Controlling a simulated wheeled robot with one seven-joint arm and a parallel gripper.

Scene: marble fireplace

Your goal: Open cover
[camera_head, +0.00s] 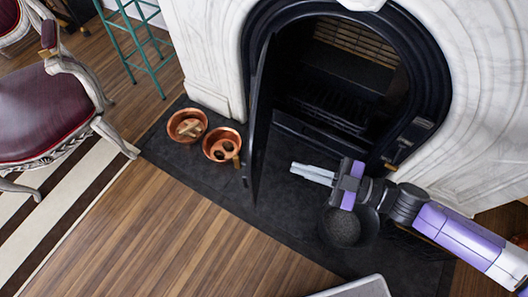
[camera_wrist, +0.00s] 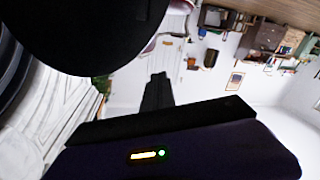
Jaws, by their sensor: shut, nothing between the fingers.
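The dark fireplace cover (camera_head: 262,125) stands swung out from the left side of the arched opening, seen nearly edge-on. A small handle shows low on its left edge. The black firebox (camera_head: 340,85) behind it is exposed. My gripper (camera_head: 293,170) is shut and empty in front of the opening, to the right of the cover. Its fingertips point left toward the cover, with a visible gap between them. In the wrist view the closed fingers (camera_wrist: 158,92) show dark. A large dark curved shape fills the upper left there; I cannot tell what it is.
Two copper pots (camera_head: 187,124) with things inside sit on the dark hearth slab (camera_head: 215,180), left of the cover. A black bucket (camera_head: 345,228) stands just below my gripper. White marble (camera_head: 205,50) surrounds the fireplace. A red chair (camera_head: 45,115) stands at left; wooden floor is clear in front.

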